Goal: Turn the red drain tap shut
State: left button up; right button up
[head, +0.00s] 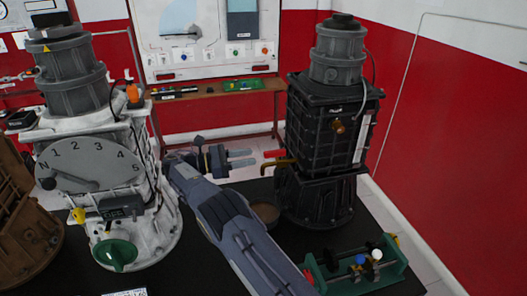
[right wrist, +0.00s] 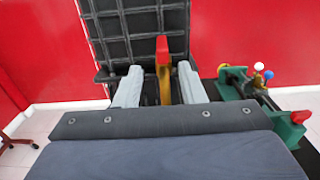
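The red drain tap (head: 274,153) has a red handle on a brass pipe (head: 283,163) at the lower left side of the black engine unit (head: 325,125). In the right wrist view the red handle (right wrist: 163,48) stands upright, with brass below it. My right gripper (head: 250,158) is open and points at the tap, its fingertips just short of the handle in the head view. In the right wrist view the handle lines up between the two grey fingers (right wrist: 160,72), with a gap on each side. My left gripper is not in view.
A round brown pan (head: 265,213) sits below the tap, partly behind my arm. A green fixture (head: 362,272) with coloured knobs stands at front right. A white-grey engine unit (head: 100,150) with a dial stands at left. A shelf (head: 215,90) runs behind.

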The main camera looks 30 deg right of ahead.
aim_at(268, 152)
jog(key=p+x, duration=0.1)
jog(key=x, duration=0.6)
jog(key=shift+s+r+p, duration=0.1)
jog(key=shift+s+p, duration=0.1)
jog(key=shift+p, duration=0.2)
jog(key=shift+c, duration=0.3)
grip_shut()
